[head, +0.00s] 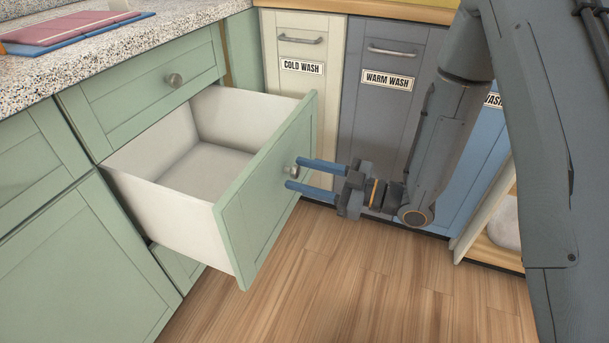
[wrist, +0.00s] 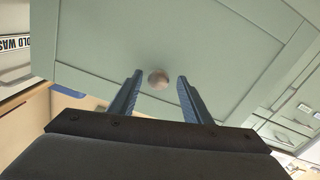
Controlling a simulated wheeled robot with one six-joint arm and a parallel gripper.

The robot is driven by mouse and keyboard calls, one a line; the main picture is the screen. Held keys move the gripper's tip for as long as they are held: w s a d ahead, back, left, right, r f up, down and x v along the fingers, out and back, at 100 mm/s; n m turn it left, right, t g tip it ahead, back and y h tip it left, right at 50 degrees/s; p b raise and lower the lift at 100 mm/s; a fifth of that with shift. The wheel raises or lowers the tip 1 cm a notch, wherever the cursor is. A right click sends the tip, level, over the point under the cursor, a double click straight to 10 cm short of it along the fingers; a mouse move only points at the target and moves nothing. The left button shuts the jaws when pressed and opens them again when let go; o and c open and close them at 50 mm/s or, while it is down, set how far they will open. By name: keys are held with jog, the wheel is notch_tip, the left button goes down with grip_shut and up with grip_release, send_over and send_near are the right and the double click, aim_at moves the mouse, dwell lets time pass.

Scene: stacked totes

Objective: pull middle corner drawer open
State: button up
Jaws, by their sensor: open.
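The middle corner drawer (head: 262,196) has a green front and stands pulled well out of the cabinet. Its white inside is empty. Its round knob (head: 291,171) sits on the front, and the knob also shows in the wrist view (wrist: 158,79). My gripper (head: 290,174) is open, with its two blue fingers pointing at the drawer front. In the wrist view my gripper (wrist: 158,80) has one finger on each side of the knob, with a gap between the knob and each finger. I cannot tell how deep the fingertips reach past the knob.
A closed green drawer (head: 140,98) with a knob is above, under the speckled counter (head: 150,45). Cold wash (head: 305,95) and warm wash (head: 372,120) fronts stand behind. A blue front (head: 455,180) and a partly open cabinet (head: 487,225) are at right. The wood floor (head: 340,290) is clear.

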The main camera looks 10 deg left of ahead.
jog(key=s+d+p, duration=0.1)
jog(key=d, duration=0.6)
jog(key=shift+s+d, duration=0.2)
jog(key=shift+d, duration=0.15)
jog(key=w+m+t+h, duration=0.2)
jog(key=w+h, duration=0.4)
jog(key=w, duration=0.1)
jog(key=w+d+r+m+t+h, duration=0.1)
jog(key=d+r+m+t+h, duration=0.15)
jog(key=d+m+h, duration=0.35)
jog(key=s+d+r+m+g+h, duration=0.1)
jog(key=s+r+m+g+h, duration=0.3)
jog(key=s, duration=0.9)
jog(key=s+d+r+m+g+h, duration=0.15)
jog(key=s+r+g, duration=0.3)
jog(key=s, duration=0.85)
jog(key=d+r+m+p, duration=0.5)
jog(key=d+r+p, duration=0.8)
jog(key=p, duration=1)
jog(key=shift+d+r+t, duration=0.3)
jog(key=shift+r+t, duration=0.1)
jog(key=shift+r, duration=1.65)
